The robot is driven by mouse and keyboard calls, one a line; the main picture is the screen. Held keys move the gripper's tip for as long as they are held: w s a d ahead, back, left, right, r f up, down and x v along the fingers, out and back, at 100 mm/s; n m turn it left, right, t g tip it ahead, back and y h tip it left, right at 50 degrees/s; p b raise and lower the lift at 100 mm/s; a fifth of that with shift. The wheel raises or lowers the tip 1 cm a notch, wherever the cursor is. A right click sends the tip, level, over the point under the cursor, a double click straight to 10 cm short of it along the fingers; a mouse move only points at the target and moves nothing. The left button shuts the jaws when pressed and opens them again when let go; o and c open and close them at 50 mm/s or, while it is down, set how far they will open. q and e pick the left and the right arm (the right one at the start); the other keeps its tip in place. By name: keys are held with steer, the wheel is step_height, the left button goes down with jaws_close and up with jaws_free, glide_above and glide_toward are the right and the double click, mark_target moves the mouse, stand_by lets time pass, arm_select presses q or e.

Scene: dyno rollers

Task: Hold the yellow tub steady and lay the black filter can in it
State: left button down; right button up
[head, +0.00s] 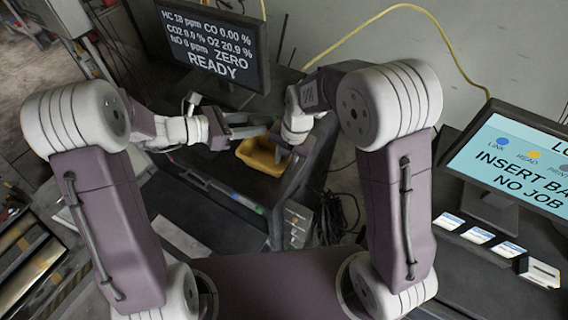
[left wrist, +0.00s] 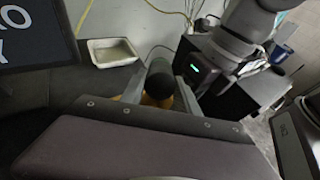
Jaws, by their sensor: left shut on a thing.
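The yellow tub (head: 262,157) sits on the dark bench top in the middle of the head view, partly covered by my grippers. A bit of it shows under the can in the left wrist view (left wrist: 152,101). The black filter can (left wrist: 160,80) is between my left gripper's fingers, above the tub. My left gripper (head: 262,127) is shut on it over the tub's far side; the can is hard to make out in the head view. My right gripper (head: 283,146) is at the tub's right side; its fingertips are too small to tell whether they grip the rim.
A READY monitor (head: 212,45) stands behind the bench. A pale shallow tray (left wrist: 113,51) lies beyond the tub in the left wrist view. A second monitor (head: 515,170) and several white cards (head: 480,236) are on the right-hand bench. A yellow cable (head: 400,10) runs along the wall.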

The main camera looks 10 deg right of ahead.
mark_target(284, 166)
arm_select(q)
steer(key=shift+w, duration=0.2)
arm_select(e)
steer(key=f, duration=0.3)
steer(key=shift+w+a, duration=0.15)
steer(key=shift+w, duration=0.15)
arm_select(q)
steer(key=shift+d, duration=0.1)
arm_select(e)
steer(key=shift+f, duration=0.45)
arm_select(q)
steer(key=shift+s, duration=0.15)
arm_select(e)
steer(key=shift+f, duration=0.15)
steer(key=shift+s+a, duration=0.1)
steer(key=shift+c, duration=0.3)
jaws_close()
